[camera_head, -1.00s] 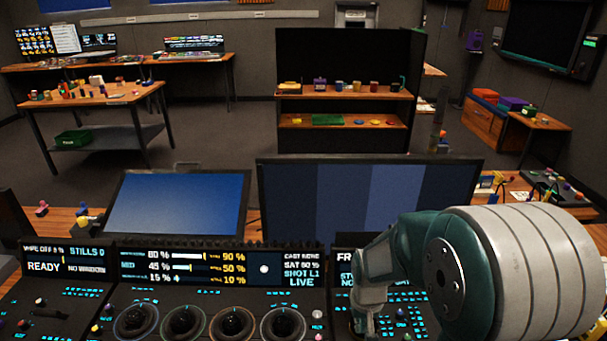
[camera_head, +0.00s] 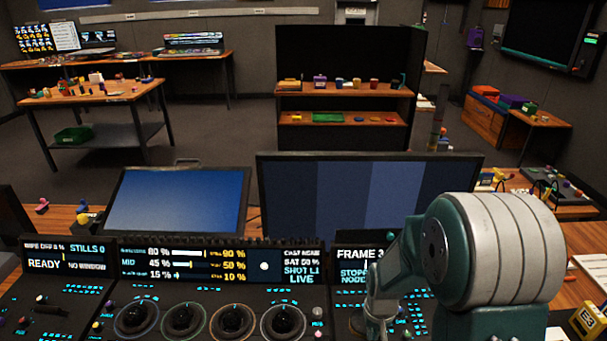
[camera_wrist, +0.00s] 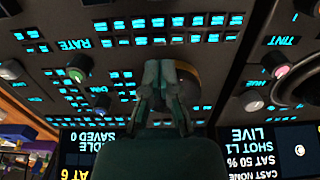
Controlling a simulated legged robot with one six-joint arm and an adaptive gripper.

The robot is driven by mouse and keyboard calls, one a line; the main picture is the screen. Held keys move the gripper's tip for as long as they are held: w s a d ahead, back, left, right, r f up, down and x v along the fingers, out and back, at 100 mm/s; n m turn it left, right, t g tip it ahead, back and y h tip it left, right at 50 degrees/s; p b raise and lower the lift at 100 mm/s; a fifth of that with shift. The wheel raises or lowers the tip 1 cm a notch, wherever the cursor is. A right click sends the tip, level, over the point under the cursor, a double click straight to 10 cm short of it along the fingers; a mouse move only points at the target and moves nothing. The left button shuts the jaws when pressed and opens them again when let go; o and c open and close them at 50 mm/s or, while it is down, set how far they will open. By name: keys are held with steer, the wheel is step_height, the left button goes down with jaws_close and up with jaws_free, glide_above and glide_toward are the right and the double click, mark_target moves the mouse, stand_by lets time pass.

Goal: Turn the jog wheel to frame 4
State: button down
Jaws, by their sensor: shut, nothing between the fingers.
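My gripper (camera_wrist: 163,66) is shut and empty, its fingertips over the control panel in the wrist view. A dark round wheel with a brownish rim (camera_wrist: 193,82), which looks like the jog wheel, lies right behind the fingers and is partly hidden by them. I cannot tell whether the fingers touch it. The display (camera_head: 360,254) above that section reads "FRAME 3", with "STOP" and more text below partly covered by my arm.
Several trackballs with rings (camera_head: 232,320) fill the middle panel, left of my gripper. Lit button rows (camera_wrist: 165,30) and small knobs (camera_wrist: 12,69) surround the wheel. A wide monitor (camera_head: 340,200) stands behind the panel. A yellow box (camera_head: 590,322) sits at the lower right.

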steer(key=shift+f, duration=0.5)
steer(key=shift+w, duration=0.25)
stand_by(0.4)
steer(key=shift+a, duration=0.8)
steer(key=shift+s, duration=0.4)
steer(key=shift+r, duration=3.05)
